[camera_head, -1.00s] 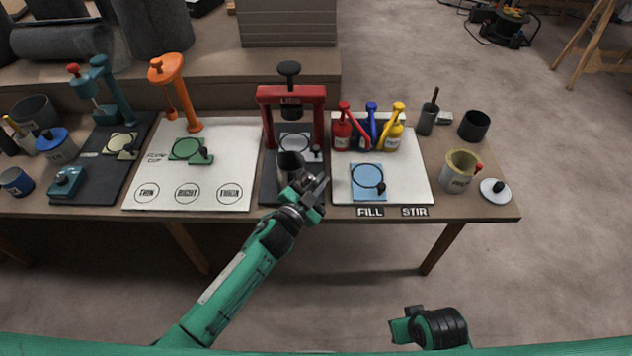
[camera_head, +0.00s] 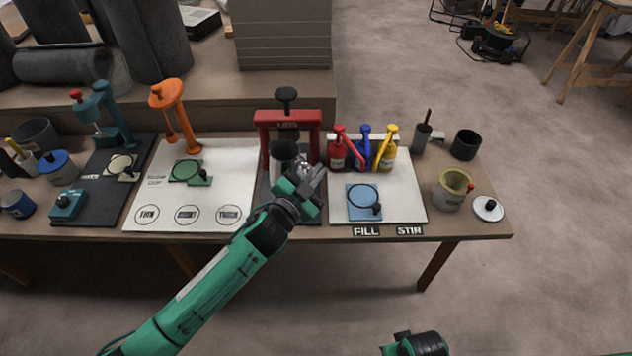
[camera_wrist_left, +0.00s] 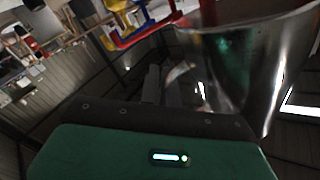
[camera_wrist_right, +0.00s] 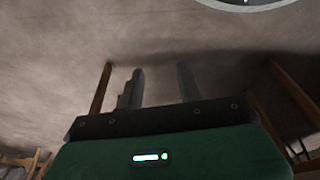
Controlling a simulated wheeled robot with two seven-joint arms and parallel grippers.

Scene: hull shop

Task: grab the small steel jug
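The small steel jug (camera_head: 284,151) is in front of the red press in the head view, held above the dark mat. It also fills the right of the left wrist view (camera_wrist_left: 245,65), shiny and tapered. My left gripper (camera_head: 314,180) is at the jug's near right side. In the left wrist view its fingers (camera_wrist_left: 163,88) are close together at the curved handle and look shut on it; the exact contact is dark and partly hidden. My right gripper shows only in part at the bottom of the head view. Its fingers (camera_wrist_right: 158,88) are apart and empty in the right wrist view.
The red press (camera_head: 287,120) stands right behind the jug. Red, blue and yellow bottles (camera_head: 387,157), a blue plate (camera_head: 363,202) and a beige pot (camera_head: 452,190) stand to the right. The white board (camera_head: 187,195) lies to the left. Open floor lies before the bench.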

